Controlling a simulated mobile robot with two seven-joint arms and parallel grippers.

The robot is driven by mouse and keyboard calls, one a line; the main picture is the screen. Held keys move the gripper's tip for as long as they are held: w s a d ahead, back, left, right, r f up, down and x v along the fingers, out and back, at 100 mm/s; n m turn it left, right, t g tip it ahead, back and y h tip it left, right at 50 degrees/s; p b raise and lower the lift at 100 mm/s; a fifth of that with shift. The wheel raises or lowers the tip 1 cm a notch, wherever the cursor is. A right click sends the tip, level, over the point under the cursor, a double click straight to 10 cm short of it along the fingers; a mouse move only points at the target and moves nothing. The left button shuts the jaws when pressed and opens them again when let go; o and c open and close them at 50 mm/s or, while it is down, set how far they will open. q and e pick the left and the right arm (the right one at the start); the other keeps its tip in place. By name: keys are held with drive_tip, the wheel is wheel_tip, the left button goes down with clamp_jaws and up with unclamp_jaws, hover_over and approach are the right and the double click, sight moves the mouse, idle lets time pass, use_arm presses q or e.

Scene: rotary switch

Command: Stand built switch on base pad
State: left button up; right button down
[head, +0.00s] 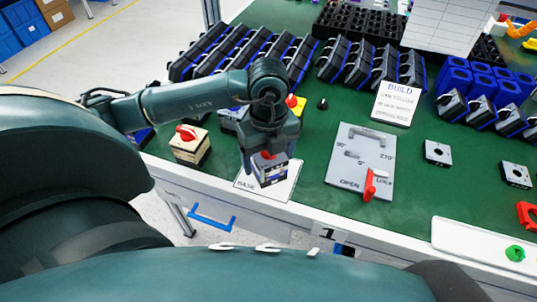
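The built switch (270,173), a dark and grey box with a red knob on top, is over the white base pad (288,190) marked BASE at the table's front edge. My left gripper (268,157) comes down over its top, with its fingers around the knob end, and appears shut on it. The switch looks upright and slightly turned. I cannot tell whether its underside touches the pad. It hides the middle of the pad. My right gripper is not in view.
A cream and black switch with a red knob (188,146) stands left of the pad. A grey fixture plate (350,178) with a red lever (370,184) lies to the right. Racks of dark parts (240,55) fill the back. A BUILD card (396,103) stands behind the plate.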

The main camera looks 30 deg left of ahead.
use_arm(q)
drive_tip(key=shift+r, duration=0.1)
wheel_tip(320, 180, up, 12)
drive_tip(key=shift+r+p, duration=0.1)
drive_tip(key=shift+p, duration=0.5)
idle(0.4)
